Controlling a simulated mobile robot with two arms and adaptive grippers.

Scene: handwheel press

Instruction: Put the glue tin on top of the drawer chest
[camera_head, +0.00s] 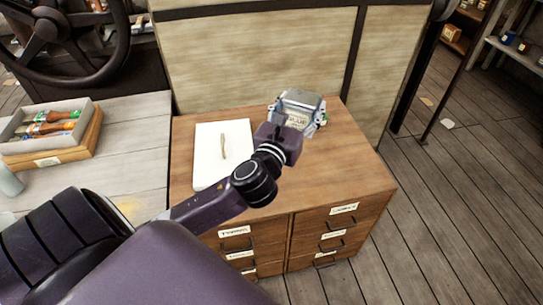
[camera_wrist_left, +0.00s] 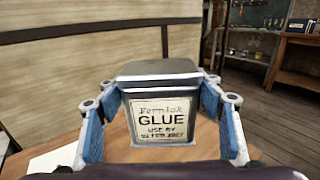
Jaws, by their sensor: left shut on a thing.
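The glue tin (camera_wrist_left: 160,105) is a dark, square-shouldered tin with a cream label reading "Fernlok GLUE". My left gripper (camera_wrist_left: 163,122) has its blue-padded fingers on both sides of it and is shut on it. In the head view the left gripper (camera_head: 299,116) and the tin (camera_head: 300,98) are over the back right part of the drawer chest (camera_head: 345,180). The tin looks upright. I cannot tell whether its base touches the chest top; the gripper hides it. My right gripper is not in view.
A white sheet or board (camera_head: 208,171) with a small brown stick-like thing (camera_head: 223,146) lies on the chest top's left part. A beige panel (camera_head: 265,50) stands behind. A tray of tools (camera_head: 50,150) sits on the bench at left. The chest top's front right is clear.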

